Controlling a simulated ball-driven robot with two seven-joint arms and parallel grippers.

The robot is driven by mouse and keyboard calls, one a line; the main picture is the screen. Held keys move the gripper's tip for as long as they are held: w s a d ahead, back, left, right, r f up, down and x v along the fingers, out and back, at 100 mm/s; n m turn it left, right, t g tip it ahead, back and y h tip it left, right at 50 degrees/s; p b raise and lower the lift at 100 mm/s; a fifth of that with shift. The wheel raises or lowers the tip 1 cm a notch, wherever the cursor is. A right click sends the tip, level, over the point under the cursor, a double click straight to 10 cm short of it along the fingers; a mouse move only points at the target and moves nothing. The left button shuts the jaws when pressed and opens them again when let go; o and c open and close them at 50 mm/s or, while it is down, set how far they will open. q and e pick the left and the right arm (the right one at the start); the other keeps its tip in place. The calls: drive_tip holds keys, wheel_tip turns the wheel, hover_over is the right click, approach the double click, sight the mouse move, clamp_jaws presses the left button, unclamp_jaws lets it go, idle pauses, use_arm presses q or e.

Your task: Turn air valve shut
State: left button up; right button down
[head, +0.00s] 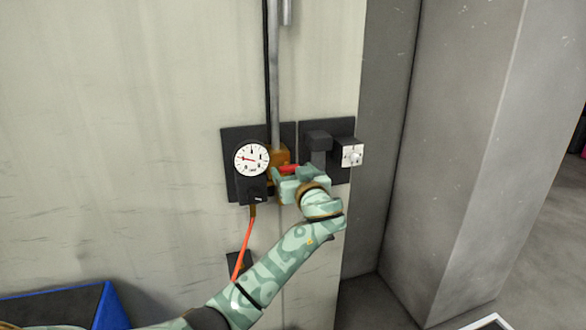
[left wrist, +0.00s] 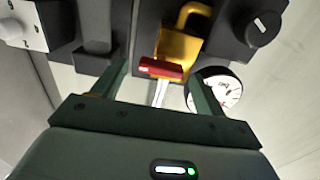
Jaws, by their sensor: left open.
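The air valve shows as a brass body (head: 279,156) with a red handle (head: 289,169) on a dark wall plate, below a grey vertical pipe. In the left wrist view the red handle (left wrist: 161,68) lies crosswise in front of the yellow brass body (left wrist: 180,46). My left gripper (head: 288,183) is at the valve, partly covering it in the head view. In the left wrist view its open fingers (left wrist: 160,82) stand on either side of the red handle, with gaps on both sides. I cannot tell whether they touch it. My right gripper is not in view.
A round white gauge (head: 252,158) sits left of the valve, close to one finger. A dark box with a white-faced knob (head: 352,155) juts out at the right. An orange hose (head: 243,246) hangs below the gauge. A blue-edged object (head: 108,308) lies lower left.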

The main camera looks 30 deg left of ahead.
use_arm(q)
drive_tip(key=shift+w+a, duration=0.15)
drive_tip(key=shift+a, duration=0.05)
drive_tip(key=c, duration=1)
